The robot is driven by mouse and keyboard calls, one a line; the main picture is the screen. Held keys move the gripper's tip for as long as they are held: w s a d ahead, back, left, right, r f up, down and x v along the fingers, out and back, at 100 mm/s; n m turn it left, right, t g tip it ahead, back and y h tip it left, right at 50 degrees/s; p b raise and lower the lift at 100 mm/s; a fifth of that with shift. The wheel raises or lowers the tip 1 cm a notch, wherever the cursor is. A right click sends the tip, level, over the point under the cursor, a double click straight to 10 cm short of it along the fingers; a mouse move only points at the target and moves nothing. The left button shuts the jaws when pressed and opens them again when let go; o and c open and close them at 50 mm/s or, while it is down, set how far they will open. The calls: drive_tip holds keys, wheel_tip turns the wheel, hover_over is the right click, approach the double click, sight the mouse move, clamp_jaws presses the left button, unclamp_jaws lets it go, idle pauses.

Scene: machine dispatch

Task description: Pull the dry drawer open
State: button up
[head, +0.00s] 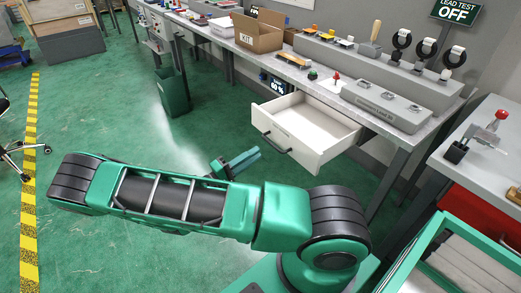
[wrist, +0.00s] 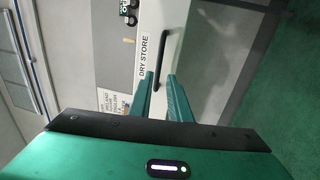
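The dry drawer (head: 310,128) is a white box standing well out from under the bench in the head view, its inside bare. Its black bar handle (head: 275,144) is on the front face. In the wrist view the drawer front (wrist: 165,18) carries a "DRY STORE" label, with the handle (wrist: 165,55) beside it. My gripper (head: 257,151) is just left of and below the handle in the head view. In the wrist view my gripper's fingers (wrist: 160,78) are apart, and the handle's near end shows between their tips. I cannot tell whether they touch it.
The grey bench (head: 330,75) above the drawer holds a cardboard KIT box (head: 258,32) and a grey fixture block (head: 385,103). A green bin (head: 172,92) stands on the floor left of the drawer.

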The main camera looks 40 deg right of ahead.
drive_tip(key=shift+a+f, duration=0.25)
drive_tip(key=shift+a, duration=0.9)
drive_tip(key=s+d+r+m+g+y, duration=0.55)
drive_tip(key=s+r+y, duration=0.35)
drive_tip(key=y, duration=0.4)
drive_tip(key=s+a+r+t+y, duration=0.2)
drive_tip(key=s+r+t+y, duration=0.1)
drive_tip(key=s+r, duration=0.2)
drive_tip(key=s+a+r+t+y, duration=0.3)
drive_tip(key=s+r, duration=0.3)
drive_tip(key=s, duration=0.3)
drive_tip(key=shift+s+r+y, duration=0.25)
drive_tip(key=shift+s+y, duration=0.05)
drive_tip(key=shift+y, duration=0.4)
drive_tip(key=shift+t, duration=0.25)
